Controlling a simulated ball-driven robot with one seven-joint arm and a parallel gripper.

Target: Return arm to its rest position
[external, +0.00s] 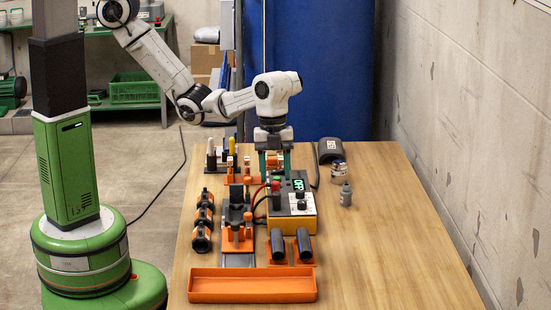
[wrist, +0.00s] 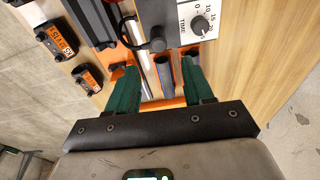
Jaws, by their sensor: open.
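My arm reaches over the wooden table (external: 385,240) from the back left, with its wrist pointing down. My gripper (external: 275,172) has two green fingers and hangs at the far part of the table, behind the control box (external: 292,200) in the external view. In the wrist view my gripper (wrist: 159,65) is open, its fingers spread apart. Nothing is clearly held between them. Dark and silvery tube-like parts and orange pieces show below the gap; I cannot tell their distance from the fingers.
An orange tray (external: 252,288) lies at the table's near edge, with two dark cylinders (external: 304,245) in orange holders behind it. Black-and-orange pieces (external: 202,222) line the left. Small bottles (external: 345,195) stand right of the box. The table's right side is clear up to the wall.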

